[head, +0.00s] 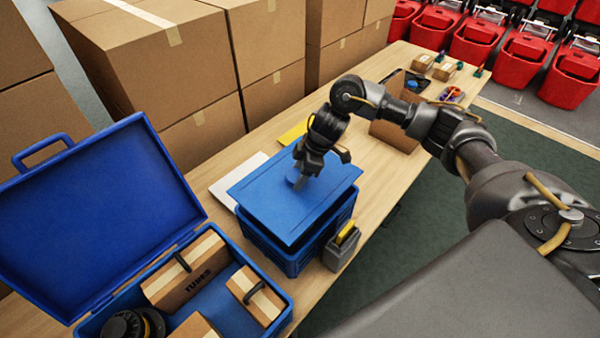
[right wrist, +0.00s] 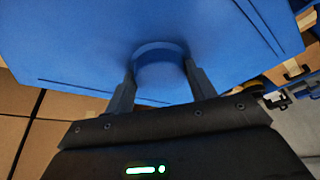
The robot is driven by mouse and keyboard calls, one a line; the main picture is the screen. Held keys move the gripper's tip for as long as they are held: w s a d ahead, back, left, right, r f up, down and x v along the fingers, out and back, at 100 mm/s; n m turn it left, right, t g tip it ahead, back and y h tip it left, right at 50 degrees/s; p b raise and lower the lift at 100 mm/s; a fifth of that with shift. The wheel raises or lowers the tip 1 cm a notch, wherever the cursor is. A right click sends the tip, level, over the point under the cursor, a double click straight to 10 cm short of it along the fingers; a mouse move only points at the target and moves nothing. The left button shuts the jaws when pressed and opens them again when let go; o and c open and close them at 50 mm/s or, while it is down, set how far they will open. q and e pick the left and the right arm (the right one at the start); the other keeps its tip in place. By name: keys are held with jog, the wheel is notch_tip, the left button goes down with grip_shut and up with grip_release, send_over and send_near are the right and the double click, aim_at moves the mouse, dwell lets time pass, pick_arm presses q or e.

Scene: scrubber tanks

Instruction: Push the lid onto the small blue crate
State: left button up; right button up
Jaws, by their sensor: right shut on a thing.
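The small blue crate (head: 290,260) stands on the wooden table, in the middle of the head view. Its flat blue lid (head: 262,197) lies over the crate's top, slightly turned and tilted, with a dark gap under its front edge. My right gripper (head: 300,183) is over the lid and shut on the lid's round knob. In the right wrist view the two fingers hold the blue knob (right wrist: 160,68) from both sides, and the lid (right wrist: 85,45) fills the upper part. Whether the lid's far edge touches the crate rim is hidden. My left gripper is not in view.
An open blue case (head: 90,215) with boxes inside stands left of the crate. A grey holder (head: 341,248) with a yellow item is beside the crate's right side. Large cardboard boxes (head: 160,60) line the back. A cardboard bin (head: 393,130) stands farther along the table (head: 375,175).

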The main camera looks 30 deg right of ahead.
jog(key=f+b, duration=0.1)
jog(key=s+f+b, duration=0.1)
jog(key=shift+f+b, duration=0.15)
jog(key=shift+b, duration=0.15)
jog(key=shift+w+f, duration=0.3)
jog(key=shift+f, duration=0.35)
jog(key=shift+s, duration=0.1)
jog(key=shift+f+p, duration=0.15)
jog(key=shift+p, duration=0.15)
jog(key=shift+f, duration=0.25)
jog(key=shift+f, duration=0.3)
jog(key=shift+f, duration=0.4)
dwell(0.7)
jog(key=shift+f, duration=0.2)
